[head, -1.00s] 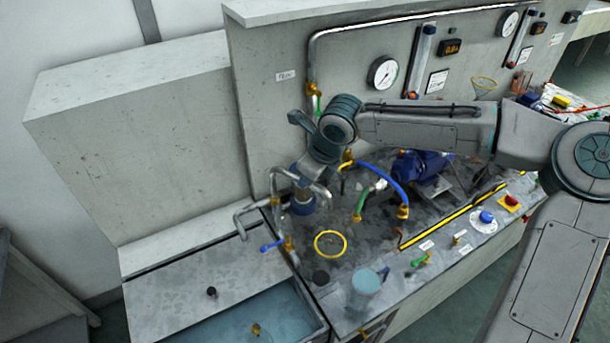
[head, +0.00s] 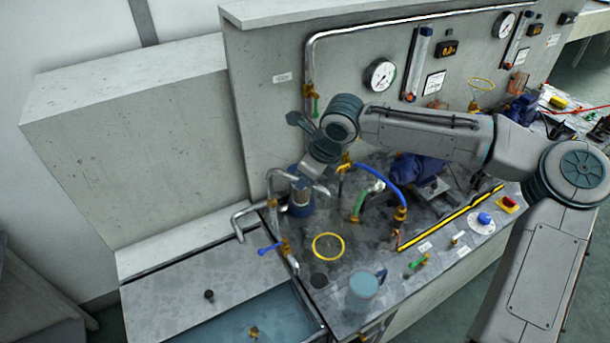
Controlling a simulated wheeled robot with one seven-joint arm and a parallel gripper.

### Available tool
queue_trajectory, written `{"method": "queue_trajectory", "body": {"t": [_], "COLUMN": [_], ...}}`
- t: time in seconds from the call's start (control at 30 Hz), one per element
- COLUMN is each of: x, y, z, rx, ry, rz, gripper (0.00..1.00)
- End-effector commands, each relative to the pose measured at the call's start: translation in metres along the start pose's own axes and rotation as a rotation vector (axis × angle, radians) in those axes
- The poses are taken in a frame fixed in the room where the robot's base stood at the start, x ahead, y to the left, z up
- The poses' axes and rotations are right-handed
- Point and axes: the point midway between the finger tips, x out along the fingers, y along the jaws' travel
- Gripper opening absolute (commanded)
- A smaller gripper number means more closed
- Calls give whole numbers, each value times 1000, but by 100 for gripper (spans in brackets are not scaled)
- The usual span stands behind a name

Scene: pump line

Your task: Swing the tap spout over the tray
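Bent grey pipework stands at the bench's left end. One curved pipe (head: 274,190) rises and arches right toward my wrist. A lower bent arm (head: 238,221) reaches left, its end turned down by the edge of the basin cover. I cannot tell which is the tap spout. A blue-handled valve (head: 268,249) sits below. A sunken basin with water (head: 250,318) lies front left; no separate tray can be made out. My gripper (head: 308,181) points down near the arched pipe, above a blue cylinder. Its fingers are not clear, and contact with the pipe cannot be told.
A yellow ring (head: 328,246), a clear jug (head: 362,288) and a green-handled valve (head: 418,261) occupy the bench front. A blue hose (head: 385,180) and a blue pump (head: 415,167) stand to the right. The flat cover (head: 190,285) left of the bench is mostly clear.

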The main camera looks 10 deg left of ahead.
Motion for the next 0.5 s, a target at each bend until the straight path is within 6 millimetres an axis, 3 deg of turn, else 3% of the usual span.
{"method": "queue_trajectory", "body": {"t": [0.33, 0.5], "x": [-1, -13], "y": [0, 0], "z": [0, 0], "rx": [0, 0], "ry": [1, -1], "rz": [0, 1], "gripper": [38, 38]}}
